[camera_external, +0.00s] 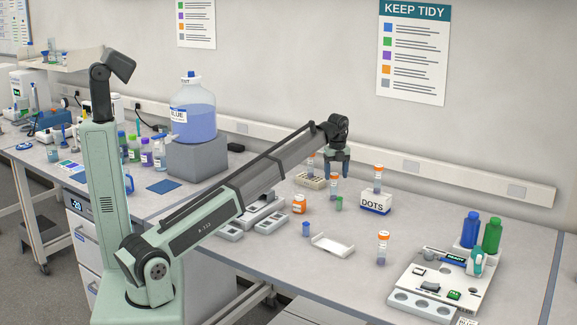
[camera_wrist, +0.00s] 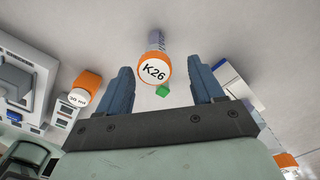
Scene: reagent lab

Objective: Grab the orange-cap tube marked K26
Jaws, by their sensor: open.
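The tube marked K26 (camera_wrist: 153,70) shows in the wrist view with its round orange and white cap facing me. Its clear, ridged body runs up and away behind the cap. In the wrist view the cap lies between my two blue fingers (camera_wrist: 160,66), with a gap on both sides.
A small green item (camera_external: 339,203) stands close to the tube. An orange-lidded jar (camera_external: 299,204) is to the left. Another tube (camera_external: 383,246) stands nearer the front, beyond a white tray (camera_external: 333,245).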

